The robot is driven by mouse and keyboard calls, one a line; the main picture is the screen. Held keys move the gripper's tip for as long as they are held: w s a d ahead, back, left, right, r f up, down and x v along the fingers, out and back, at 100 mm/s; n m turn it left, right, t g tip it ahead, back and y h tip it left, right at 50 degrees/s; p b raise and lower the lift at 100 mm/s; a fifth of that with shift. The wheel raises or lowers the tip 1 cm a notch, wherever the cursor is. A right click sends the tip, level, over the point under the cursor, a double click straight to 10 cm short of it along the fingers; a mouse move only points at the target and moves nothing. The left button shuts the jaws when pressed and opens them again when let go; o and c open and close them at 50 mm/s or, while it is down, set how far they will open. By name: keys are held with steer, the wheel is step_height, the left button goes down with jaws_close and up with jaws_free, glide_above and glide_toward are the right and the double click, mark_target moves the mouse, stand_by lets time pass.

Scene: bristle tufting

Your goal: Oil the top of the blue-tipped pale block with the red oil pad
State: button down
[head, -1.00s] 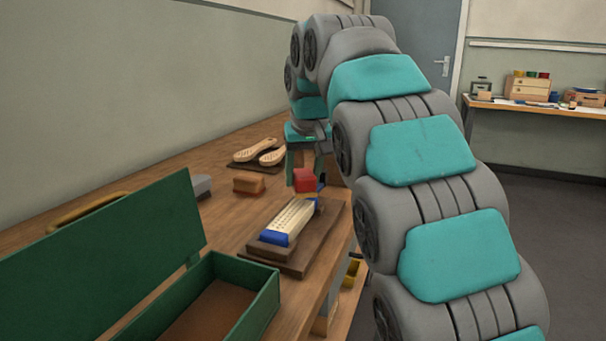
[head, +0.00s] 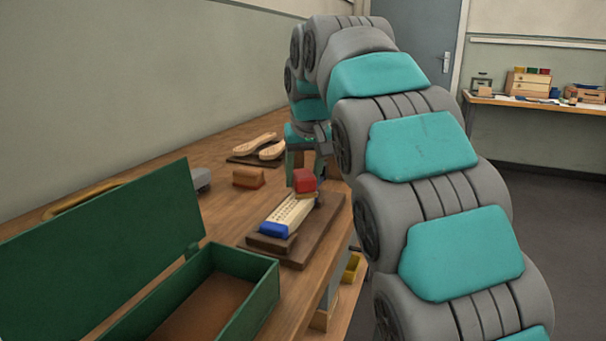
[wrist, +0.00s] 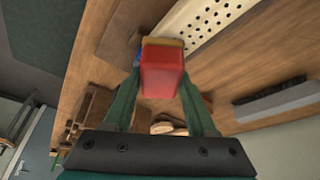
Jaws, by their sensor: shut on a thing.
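The pale block (head: 288,215) with rows of holes and a blue near end (head: 273,230) lies on a dark brown board on the bench. In the wrist view its holed top (wrist: 215,18) shows at the upper right, with a bit of blue beside the pad. My gripper (wrist: 158,82) is shut on the red oil pad (wrist: 163,75). In the head view the red pad (head: 304,181) is at the far end of the block, over or against it. I cannot tell whether it touches the block. My arm hides part of the gripper.
An open green box (head: 262,268) stands at the near left. A brown block (head: 249,178) and a grey item (head: 202,179) lie left of the board. Pale brush backs (head: 258,144) rest on a mat farther back. The bench's right edge is close to the board.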

mark_target(297, 178)
steer(key=shift+s, duration=0.1)
